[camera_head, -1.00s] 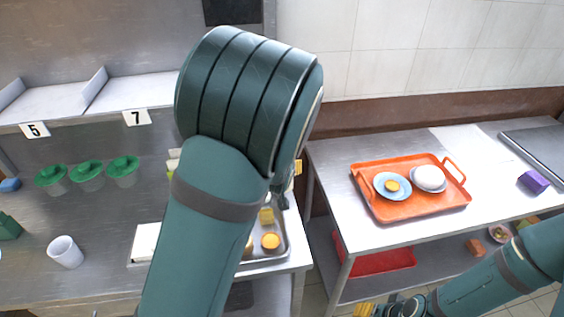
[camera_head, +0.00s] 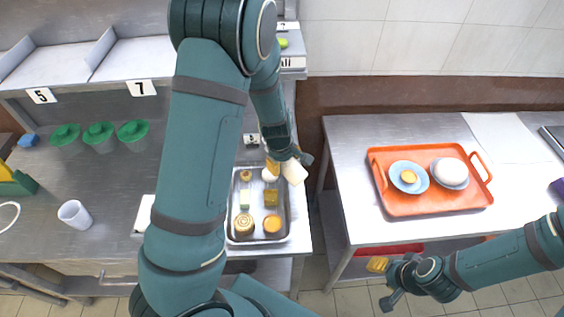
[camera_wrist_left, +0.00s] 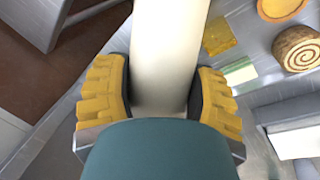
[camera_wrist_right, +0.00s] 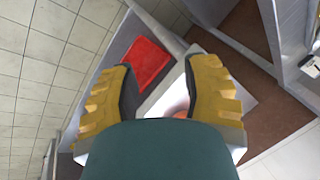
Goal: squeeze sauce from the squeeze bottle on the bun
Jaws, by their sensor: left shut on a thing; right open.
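My left gripper (camera_head: 285,163) is shut on a cream-white squeeze bottle (camera_head: 294,171), above the right edge of the metal tray. In the left wrist view the bottle (camera_wrist_left: 168,45) sits between both yellow fingers, its far end out of frame. A smaller white round piece (camera_head: 270,175) lies in the metal tray, partly under the left gripper. I cannot tell which is the task's bun. My right gripper (camera_head: 383,284) is open and empty, low in front of the right table.
The metal tray (camera_head: 239,206) holds several foods, including a swirl roll (camera_head: 244,223). A gap separates the two tables. A white cup (camera_head: 74,214) stands left.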

